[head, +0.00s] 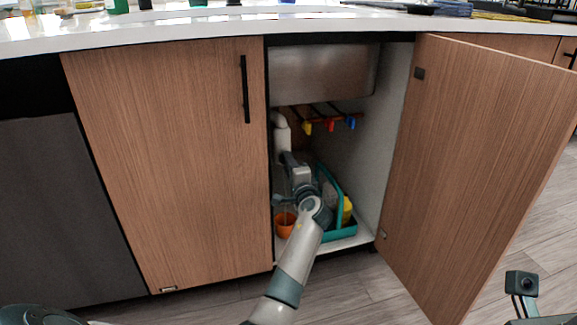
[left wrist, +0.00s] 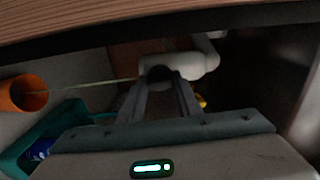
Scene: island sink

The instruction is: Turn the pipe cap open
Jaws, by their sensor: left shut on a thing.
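A white drain pipe (head: 281,124) comes down at the left inside the open sink cabinet. In the left wrist view the white pipe (left wrist: 197,62) bends, and its dark round pipe cap (left wrist: 160,74) sits at the near end. My left gripper (head: 286,157) reaches into the cabinet at the pipe's lower part. In the left wrist view the fingers of my left gripper (left wrist: 160,88) are shut on the cap, one on each side. The fingers partly hide the cap, so I cannot tell how far it is turned. My right gripper's fingers are not seen.
An orange cup (head: 285,224) and a teal caddy (head: 340,232) with a yellow bottle (head: 347,210) stand on the cabinet floor. Red, yellow and blue valves (head: 329,125) are on the back. The right door (head: 480,160) is open; the left door (head: 170,160) is shut.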

